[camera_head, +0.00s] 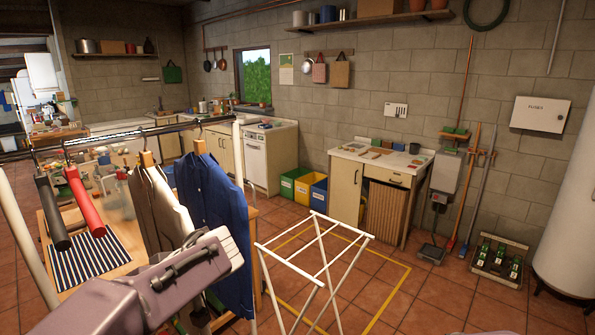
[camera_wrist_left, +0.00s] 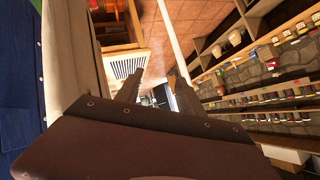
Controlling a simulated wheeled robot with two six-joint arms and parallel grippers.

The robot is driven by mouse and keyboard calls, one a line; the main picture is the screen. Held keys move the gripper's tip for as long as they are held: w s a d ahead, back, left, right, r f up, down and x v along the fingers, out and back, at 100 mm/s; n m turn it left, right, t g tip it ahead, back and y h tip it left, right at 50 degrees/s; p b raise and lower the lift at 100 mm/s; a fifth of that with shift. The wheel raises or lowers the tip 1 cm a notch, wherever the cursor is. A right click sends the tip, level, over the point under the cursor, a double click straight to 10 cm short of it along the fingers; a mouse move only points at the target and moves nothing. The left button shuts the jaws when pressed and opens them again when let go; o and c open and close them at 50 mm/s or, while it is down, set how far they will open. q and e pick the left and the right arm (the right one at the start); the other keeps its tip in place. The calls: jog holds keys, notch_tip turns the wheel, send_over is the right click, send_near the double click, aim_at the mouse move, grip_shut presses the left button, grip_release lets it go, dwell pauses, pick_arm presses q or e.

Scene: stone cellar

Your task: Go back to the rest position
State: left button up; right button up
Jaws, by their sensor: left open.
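My left arm comes in from the lower left in the head view and reaches in front of the hanging clothes; its fingertips are hard to make out there. In the left wrist view my left gripper (camera_wrist_left: 158,95) has its two dark fingers apart, with nothing between them. A blue shirt (camera_head: 212,205) and a beige garment (camera_head: 160,205) hang from the rail (camera_head: 110,133), close behind the arm. The blue shirt (camera_wrist_left: 18,90) also shows at the left of the left wrist view. My right gripper is not in view.
A red rolled item (camera_head: 85,203) and a black one (camera_head: 50,212) hang from the rail. A striped mat (camera_head: 85,262) lies on a wooden table beneath. A white folding rack (camera_head: 318,262) stands on the floor to the right.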

pick_arm(q)
jog(key=s+d+f+m+g+h, duration=0.1)
jog(key=s+f+g+h, duration=0.1)
jog(key=s+f, duration=0.35)
jog(key=s+d+f+m+g+h, duration=0.1)
jog(key=s+f+h, duration=0.15)
jog(key=f, duration=0.65)
jog(key=s+d+f+m+t+h, duration=0.1)
jog(key=s+d+f+m+h, duration=0.2)
jog(key=d+f+m+h, duration=0.3)
jog(key=d+f, duration=0.4)
jog(key=shift+s+d, duration=0.15)
jog(key=shift+d, duration=0.2)
